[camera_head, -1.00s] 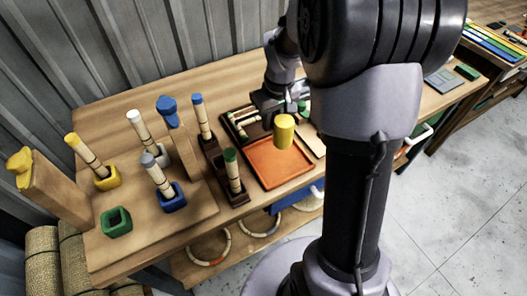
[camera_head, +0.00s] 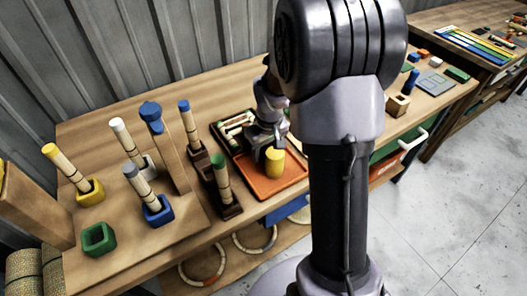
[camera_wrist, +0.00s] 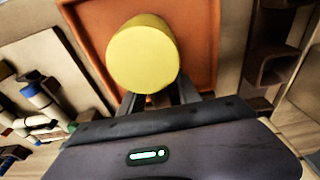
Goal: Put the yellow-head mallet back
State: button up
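The yellow-head mallet shows as a yellow cylinder (camera_head: 274,163) over the orange tray (camera_head: 285,187) on the workbench. My gripper (camera_head: 265,150) is at the mallet, low over the tray. In the wrist view the round yellow head (camera_wrist: 142,55) hides my fingertips (camera_wrist: 158,96) and covers part of the orange tray (camera_wrist: 198,28). My fingers look shut on the mallet below its head. The handle is hidden. I cannot tell whether the mallet touches the tray floor.
A dark rack (camera_head: 225,207) with a green-tipped rod stands left of the tray. Farther left are a yellow holder (camera_head: 90,193), a blue holder (camera_head: 158,212) and a green holder (camera_head: 99,239). A dark compartment tray (camera_head: 223,128) lies behind. A wooden block (camera_head: 398,105) stands at right.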

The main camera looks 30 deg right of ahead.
jog(key=r+p, duration=0.1)
jog(key=r, duration=0.3)
jog(key=s+r+p, duration=0.1)
jog(key=r+p, duration=0.1)
jog(key=r, duration=0.2)
jog(key=r+p, duration=0.2)
jog(key=r, duration=0.2)
jog(key=shift+s, duration=0.4)
jog(key=s+a+r+m+t+y, duration=0.1)
jog(key=s+a+r+m+t, duration=0.1)
jog(key=s+a+r, duration=0.4)
jog(key=s+a+r+m+t+y, duration=0.1)
jog(key=s+a+r+m+t, duration=0.1)
jog(key=s+a+r, duration=0.4)
jog(key=s+a, duration=0.5)
jog(key=s, duration=0.1)
jog(key=shift+s+a+r+m, duration=0.2)
jog(key=shift+s+r+m, duration=0.1)
jog(key=shift+r+m, duration=0.1)
